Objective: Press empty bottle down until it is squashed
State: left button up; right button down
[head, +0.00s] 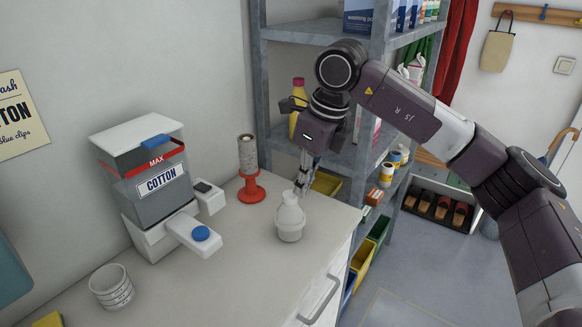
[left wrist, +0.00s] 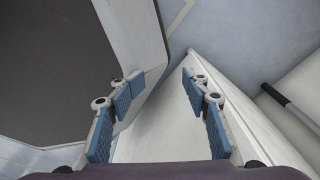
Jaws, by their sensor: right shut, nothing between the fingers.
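The empty bottle (head: 290,220) is whitish, with a narrow neck and a rounded body. It stands upright on the pale counter (head: 225,255), near the counter's right edge in the head view. My right gripper (head: 301,188) points down with its fingers shut and empty. Its tips appear just above and behind the bottle's top; I cannot tell whether they touch it. My left gripper is outside the head view. In the left wrist view my left gripper (left wrist: 158,92) is open, its blue-padded fingers apart with nothing between them.
A red stand with a roll (head: 248,165) is left of the bottle. Metal shelves (head: 300,33) with goods rise behind my right arm. The counter front of the bottle is clear.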

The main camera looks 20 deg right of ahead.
pick_arm(q)
jog(key=shift+a+f, duration=0.1)
jog(key=shift+a, duration=0.35)
pick_arm(e)
jog(key=v, duration=0.8)
jog(key=shift+s+d, duration=0.35)
jog(key=shift+s, duration=0.05)
jog(key=shift+r, duration=0.2)
